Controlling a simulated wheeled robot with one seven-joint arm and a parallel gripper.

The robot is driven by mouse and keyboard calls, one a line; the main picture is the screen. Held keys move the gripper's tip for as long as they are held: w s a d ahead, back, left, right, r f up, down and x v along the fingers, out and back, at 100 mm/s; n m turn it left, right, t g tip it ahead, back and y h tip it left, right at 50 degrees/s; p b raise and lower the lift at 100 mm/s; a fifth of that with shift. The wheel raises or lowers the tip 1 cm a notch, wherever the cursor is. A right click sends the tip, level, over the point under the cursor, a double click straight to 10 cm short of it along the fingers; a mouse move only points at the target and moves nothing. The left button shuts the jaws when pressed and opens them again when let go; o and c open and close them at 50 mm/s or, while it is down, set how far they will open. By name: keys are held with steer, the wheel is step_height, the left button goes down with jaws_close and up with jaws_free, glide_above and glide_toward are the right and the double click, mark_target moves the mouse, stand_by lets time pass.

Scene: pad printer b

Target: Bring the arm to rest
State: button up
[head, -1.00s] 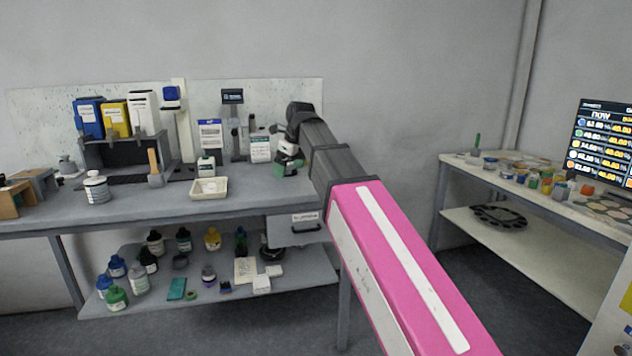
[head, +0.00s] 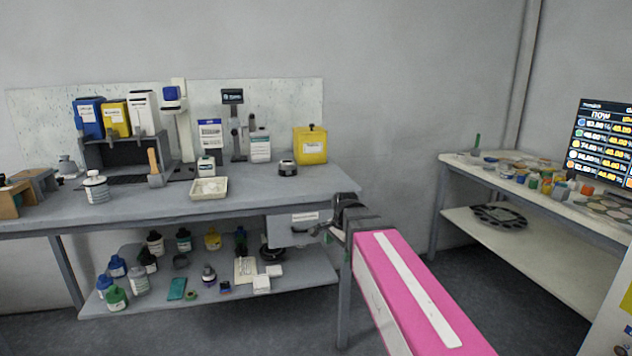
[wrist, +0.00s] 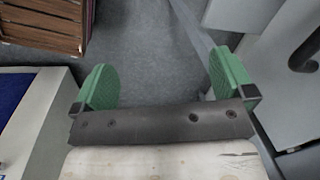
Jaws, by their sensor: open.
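My gripper shows in the wrist view with two green fingers spread wide apart (wrist: 162,88). Nothing is between them, and grey floor lies beyond. In the head view my arm reaches to the front right corner of the workbench (head: 240,201), with its far end low beside the bench edge. The fingers cannot be clearly made out in the head view.
A yellow container (head: 310,146) and a dark round jar (head: 288,168) stand on the bench's right end. The lower shelf (head: 210,295) holds several bottles. A side table (head: 460,166) stands at right. In the wrist view, a wooden crate (wrist: 42,22) is at upper left.

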steer(key=s+d+f+n, duration=0.5)
steer(key=s+f, duration=0.1)
steer(key=f, duration=0.2)
steer(key=s+d+f+n+g+h, duration=0.1)
steer(key=s+d+f+n, duration=0.5)
steer(key=f, duration=0.2)
steer(key=shift+d+f, duration=0.2)
steer(key=shift+f, duration=0.2)
